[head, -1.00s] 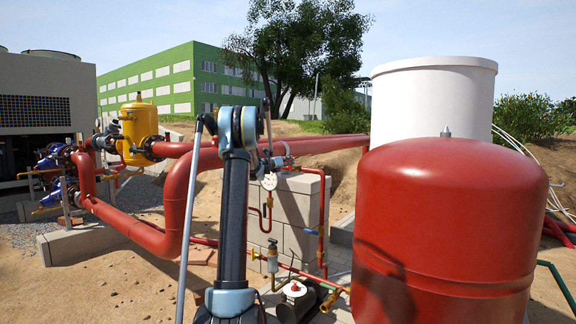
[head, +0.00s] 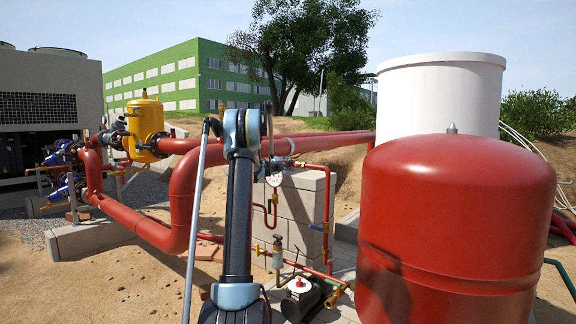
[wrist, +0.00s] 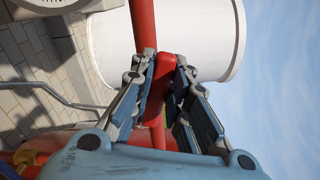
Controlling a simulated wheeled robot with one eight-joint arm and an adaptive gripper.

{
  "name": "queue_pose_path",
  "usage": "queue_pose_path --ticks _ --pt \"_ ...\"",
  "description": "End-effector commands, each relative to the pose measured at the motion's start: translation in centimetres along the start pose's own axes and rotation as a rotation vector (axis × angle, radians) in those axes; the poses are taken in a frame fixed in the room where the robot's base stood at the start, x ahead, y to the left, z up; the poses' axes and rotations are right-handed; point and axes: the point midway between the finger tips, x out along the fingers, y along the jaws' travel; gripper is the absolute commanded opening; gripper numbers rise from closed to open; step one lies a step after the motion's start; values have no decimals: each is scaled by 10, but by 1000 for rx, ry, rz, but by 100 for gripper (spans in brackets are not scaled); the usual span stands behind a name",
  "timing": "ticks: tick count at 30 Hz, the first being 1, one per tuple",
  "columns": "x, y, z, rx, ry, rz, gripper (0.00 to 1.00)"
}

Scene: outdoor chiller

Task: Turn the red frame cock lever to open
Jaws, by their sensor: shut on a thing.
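In the wrist view, my gripper (wrist: 166,68) has its two fingers closed on a red lever (wrist: 171,76). The lever's rounded end shows between the fingertips, right beside a red pipe (wrist: 143,28). The fingers hide part of the lever, and the valve body under it cannot be made out. In the head view, my arm reaches toward the pipework by the block wall, near a round gauge (head: 273,179). The lever is too small and covered to tell there.
A large red tank (head: 455,230) stands close on the right, with a white tank (head: 441,95) behind it. A thick red pipe (head: 180,205) runs on the left. A block wall (head: 298,215) stands behind thin pipes and a brass valve (head: 277,252). Sandy ground (head: 130,285) at lower left is open.

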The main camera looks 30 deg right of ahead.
Motion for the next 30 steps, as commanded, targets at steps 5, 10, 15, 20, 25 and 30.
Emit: queue_pose_path --ticks 5,10,15,20,25,30 --pt "-2 7 5 -95 -9 1 0" --pt "-2 10 5 -151 -11 -2 0" --pt "-2 12 5 -177 -12 -3 0" --pt "-2 12 5 -183 -13 -4 0" --pt "-2 12 5 -182 -13 -3 0" --pt "-2 12 5 -182 -13 -3 31"
